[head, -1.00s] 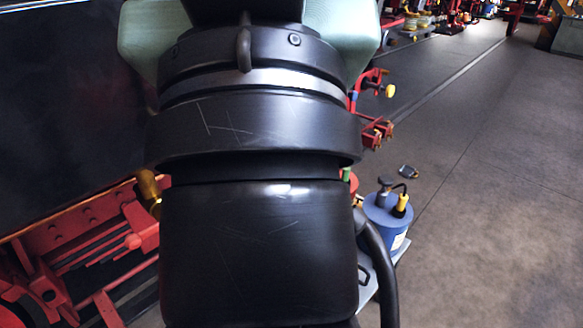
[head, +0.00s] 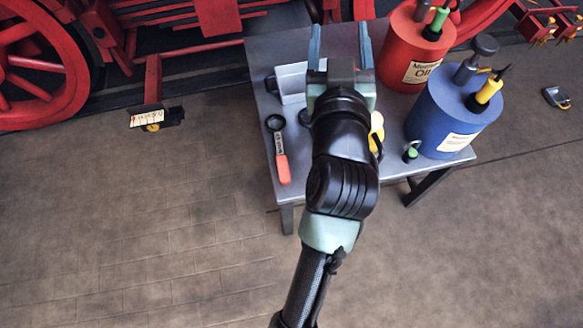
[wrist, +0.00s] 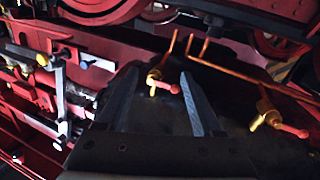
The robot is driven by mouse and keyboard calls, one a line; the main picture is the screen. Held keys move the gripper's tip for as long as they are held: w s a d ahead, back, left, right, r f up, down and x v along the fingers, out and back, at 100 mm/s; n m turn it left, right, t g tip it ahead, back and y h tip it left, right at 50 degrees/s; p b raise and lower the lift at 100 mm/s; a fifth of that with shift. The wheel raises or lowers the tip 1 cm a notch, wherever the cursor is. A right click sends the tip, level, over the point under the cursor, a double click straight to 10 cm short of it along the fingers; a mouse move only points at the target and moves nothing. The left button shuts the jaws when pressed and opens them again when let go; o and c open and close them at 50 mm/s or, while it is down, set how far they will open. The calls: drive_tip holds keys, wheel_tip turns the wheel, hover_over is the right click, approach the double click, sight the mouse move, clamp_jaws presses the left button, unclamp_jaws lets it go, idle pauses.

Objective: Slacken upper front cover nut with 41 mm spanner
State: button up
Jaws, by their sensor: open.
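A spanner (head: 280,150) with a dark ring end and a red-orange handle lies on the left part of a grey metal table (head: 262,110). Its small label is too small to read. My gripper (head: 340,45) is above the far part of the table, to the right of the spanner and apart from it. Its two fingers are spread with nothing between them. In the wrist view my gripper (wrist: 155,80) is open, facing red machinery and brass valves. I cannot make out the upper front cover nut in either view.
A red oil drum (head: 400,50) and a blue drum (head: 435,125) stand on the table's right side. A grey open box (head: 291,82) sits left of my gripper. Red wheels (head: 40,60) are behind. Floor at lower left is clear. Copper pipes (wrist: 225,72) show in the wrist view.

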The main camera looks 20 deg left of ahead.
drive_tip(key=s+a+f+g+b, duration=0.1)
drive_tip(key=s+f+g+b, duration=0.15)
drive_tip(key=f, duration=0.95)
drive_tip(key=s+a+f+g+b, duration=0.15)
drive_tip(key=f+b, duration=0.25)
drive_tip(key=f, duration=0.8)
drive_tip(key=n+g+y+b, duration=0.1)
drive_tip(key=g+b, duration=0.2)
drive_tip(key=b, duration=0.2)
approach(284, 174)
drive_tip(key=shift+b+x, duration=1.75)
drive_tip(key=shift+x, duration=3)
clamp_jaws()
drive_tip(key=shift+t, duration=0.3)
wheel_tip(284, 174, up, 7)
drive_tip(key=p, duration=0.5)
drive_tip(key=shift+w+f+p, duration=0.1)
drive_tip(key=shift+f+p, duration=0.15)
drive_tip(key=shift+p, duration=0.05)
drive_tip(key=shift+d, duration=0.1)
